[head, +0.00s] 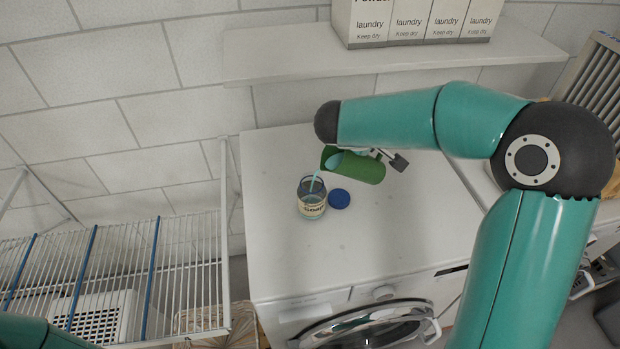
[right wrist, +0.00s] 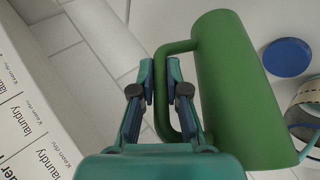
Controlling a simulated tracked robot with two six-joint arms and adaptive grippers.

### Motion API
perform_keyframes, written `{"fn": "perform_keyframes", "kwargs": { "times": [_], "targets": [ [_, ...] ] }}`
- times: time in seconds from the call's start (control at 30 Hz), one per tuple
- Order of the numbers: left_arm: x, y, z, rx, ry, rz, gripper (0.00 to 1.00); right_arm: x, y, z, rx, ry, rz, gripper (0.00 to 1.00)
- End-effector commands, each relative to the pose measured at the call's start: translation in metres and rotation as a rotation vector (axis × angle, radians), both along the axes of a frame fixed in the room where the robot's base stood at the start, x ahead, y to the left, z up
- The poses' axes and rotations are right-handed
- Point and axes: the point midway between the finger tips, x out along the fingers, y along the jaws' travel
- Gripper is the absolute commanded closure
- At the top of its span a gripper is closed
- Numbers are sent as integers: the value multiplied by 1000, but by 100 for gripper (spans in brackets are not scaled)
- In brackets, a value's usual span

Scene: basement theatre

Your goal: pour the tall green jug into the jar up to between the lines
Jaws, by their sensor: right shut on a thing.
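The tall green jug (head: 362,168) is tipped almost onto its side above the washing machine, with its mouth to the left. A thin pale blue stream runs from its mouth into the glass jar (head: 311,205), which stands upright and has a cream label. Pale blue liquid shows in the jar, but its level and the lines are too small to read. My right gripper (head: 384,155) is shut on the jug's handle. In the right wrist view the fingers (right wrist: 160,82) sit around the handle of the jug (right wrist: 238,85), and the jar (right wrist: 308,112) is partly hidden. My left gripper is out of view.
A round blue lid (head: 339,199) lies right of the jar on the white machine top (head: 278,255). A shelf (head: 290,53) with laundry boxes (head: 412,20) hangs behind. A wire rack (head: 120,270) stands at left. The front of the top is clear.

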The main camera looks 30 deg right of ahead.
Motion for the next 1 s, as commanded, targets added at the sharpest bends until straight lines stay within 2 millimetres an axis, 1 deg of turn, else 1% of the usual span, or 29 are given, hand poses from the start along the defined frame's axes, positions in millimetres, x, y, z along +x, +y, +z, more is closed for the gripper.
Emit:
{"fn": "perform_keyframes", "kwargs": {
  "times": [1.0],
  "targets": [
    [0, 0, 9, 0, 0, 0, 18, 1, 6, 17, -117, 7, -1, 100]
  ]
}}
